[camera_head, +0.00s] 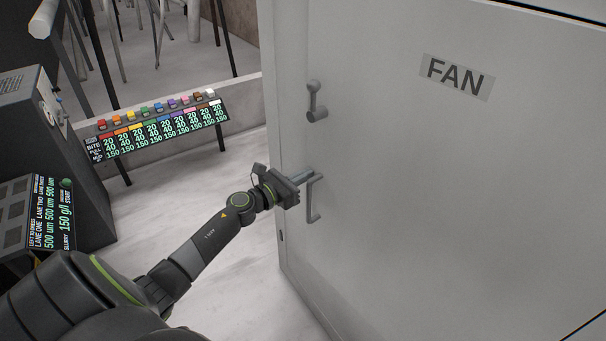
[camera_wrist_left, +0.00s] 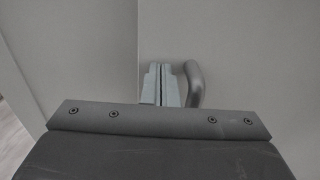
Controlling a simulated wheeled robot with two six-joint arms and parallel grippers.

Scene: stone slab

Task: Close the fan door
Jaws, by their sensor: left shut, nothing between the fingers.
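The fan door (camera_head: 430,190) is a large pale grey panel with a "FAN" label (camera_head: 457,77), filling the right of the head view. A grey bar handle (camera_head: 313,199) is on its left part, and a small lever latch (camera_head: 316,101) sits above it. My left gripper (camera_head: 307,174) is shut and empty, with its fingertips right by the upper end of the bar handle. In the left wrist view the closed fingers (camera_wrist_left: 164,88) are just left of the curved handle (camera_wrist_left: 194,84); I cannot tell whether they touch it. My right gripper is not in view.
A black panel with coloured buttons and number rows (camera_head: 158,128) stands on the left, before a low wall. A dark cabinet (camera_head: 75,150) and a second display panel (camera_head: 50,222) are at far left. The pale floor (camera_head: 225,270) left of the door is clear.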

